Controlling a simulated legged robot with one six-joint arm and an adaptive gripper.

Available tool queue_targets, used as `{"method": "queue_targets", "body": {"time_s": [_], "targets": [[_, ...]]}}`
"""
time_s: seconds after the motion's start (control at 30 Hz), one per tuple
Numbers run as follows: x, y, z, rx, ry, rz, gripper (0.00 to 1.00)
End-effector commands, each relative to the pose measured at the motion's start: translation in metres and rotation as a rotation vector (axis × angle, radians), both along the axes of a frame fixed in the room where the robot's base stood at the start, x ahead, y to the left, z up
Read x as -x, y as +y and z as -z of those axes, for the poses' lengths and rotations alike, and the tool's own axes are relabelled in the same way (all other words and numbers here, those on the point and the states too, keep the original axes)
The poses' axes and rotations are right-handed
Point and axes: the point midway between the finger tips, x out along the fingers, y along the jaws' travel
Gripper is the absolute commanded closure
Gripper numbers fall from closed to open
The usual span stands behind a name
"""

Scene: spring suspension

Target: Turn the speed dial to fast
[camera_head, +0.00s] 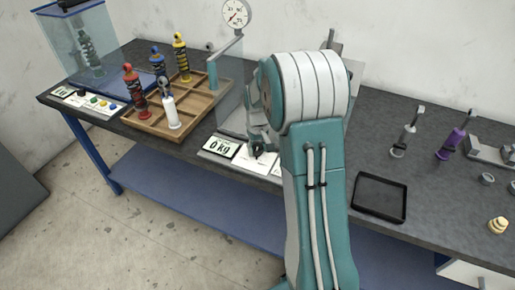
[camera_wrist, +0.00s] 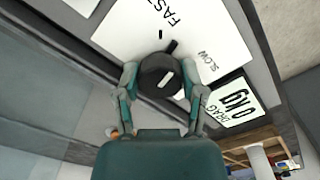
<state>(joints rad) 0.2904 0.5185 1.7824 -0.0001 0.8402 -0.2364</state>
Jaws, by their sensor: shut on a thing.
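The speed dial (camera_wrist: 160,78) is a round black knob with a white mark, on a white panel (camera_wrist: 125,40) in the wrist view. The word FAST (camera_wrist: 160,12) is printed at the top of that view and SLOW (camera_wrist: 208,62) to the right. A short black bar sticks out from the dial's upper edge, close to a small printed tick. My gripper (camera_wrist: 162,82) is shut on the dial, one finger on each side. In the head view my gripper (camera_head: 260,146) is at the panel, and my arm hides part of it.
A display (camera_head: 220,147) reading 0 kg lies left of the dial. A black tray (camera_head: 379,197) and a purple damper (camera_head: 450,145) are on the right of the bench.

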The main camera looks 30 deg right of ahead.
Motion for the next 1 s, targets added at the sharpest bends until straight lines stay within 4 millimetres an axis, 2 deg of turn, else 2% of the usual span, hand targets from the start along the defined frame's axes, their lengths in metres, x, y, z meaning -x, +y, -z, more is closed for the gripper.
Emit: {"method": "queue_targets", "body": {"time_s": [0.2, 0.5, 1.0], "targets": [[-0.0002, 0.0003, 0.0017, -0.001, 0.000, -0.191, 0.95], [-0.0002, 0.0001, 0.0017, -0.001, 0.001, -0.388, 0.95], [-0.0001, 0.0000, 0.0018, -0.001, 0.001, -0.494, 0.95]]}}
